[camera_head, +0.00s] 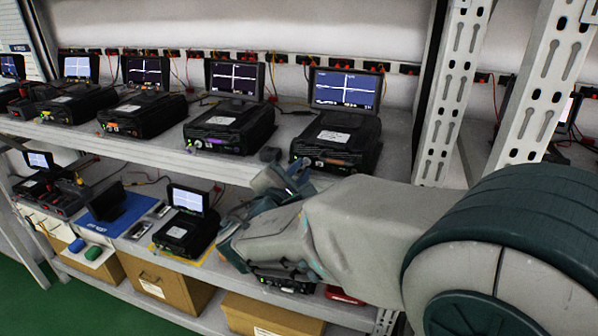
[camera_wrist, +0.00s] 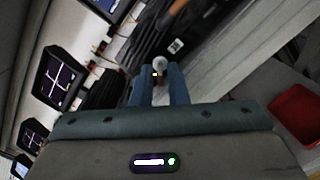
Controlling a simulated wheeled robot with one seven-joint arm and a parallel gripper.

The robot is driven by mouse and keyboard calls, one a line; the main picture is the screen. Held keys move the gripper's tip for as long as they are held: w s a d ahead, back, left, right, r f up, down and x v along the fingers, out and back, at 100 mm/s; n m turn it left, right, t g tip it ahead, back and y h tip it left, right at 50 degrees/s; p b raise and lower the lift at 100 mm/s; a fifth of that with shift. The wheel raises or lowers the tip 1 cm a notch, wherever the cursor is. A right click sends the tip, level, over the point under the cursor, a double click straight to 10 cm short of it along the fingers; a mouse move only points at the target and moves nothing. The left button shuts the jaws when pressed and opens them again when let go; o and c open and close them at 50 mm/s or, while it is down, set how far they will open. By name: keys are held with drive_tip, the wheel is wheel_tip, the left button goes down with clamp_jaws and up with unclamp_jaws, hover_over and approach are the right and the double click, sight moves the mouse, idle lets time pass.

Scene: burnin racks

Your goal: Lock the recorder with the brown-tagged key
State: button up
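The nearest recorder (camera_head: 337,138) stands at the right end of the upper shelf, with a lit screen (camera_head: 345,90) behind it and a brown-orange label (camera_head: 334,162) on its front. My gripper (camera_head: 285,174) is just in front of this recorder's front left. In the wrist view, my gripper's two blue fingers (camera_wrist: 159,78) are close together, with a narrow pale gap between them. A small brown piece, seemingly the tagged key (camera_wrist: 156,76), shows between the fingertips, just below a pale round knob (camera_wrist: 159,62). Whether the fingers press on it is unclear.
A purple-labelled recorder (camera_head: 228,127) and several others stand along the upper shelf to the left. A white perforated post (camera_head: 452,95) rises on the right. The lower shelf, below my arm, holds a small recorder (camera_head: 186,222) and a blue mat (camera_head: 140,207).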

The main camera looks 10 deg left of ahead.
clamp_jaws()
drive_tip(key=n+p, duration=0.1)
drive_tip(key=n, duration=0.3)
drive_tip(key=shift+r+p, duration=0.1)
drive_tip(key=shift+p, duration=0.3)
drive_tip(key=n+p, duration=0.2)
drive_tip(key=n, duration=0.2)
drive_tip(key=shift+n+p, duration=0.3)
drive_tip(key=n+p, duration=0.4)
drive_tip(key=n, duration=0.1)
drive_tip(key=shift+a+r, duration=0.1)
drive_tip(key=shift+a, duration=0.05)
drive_tip(key=shift+f+n+p, duration=0.2)
drive_tip(key=shift+n+p, duration=1.25)
drive_tip(key=shift+n, duration=0.65)
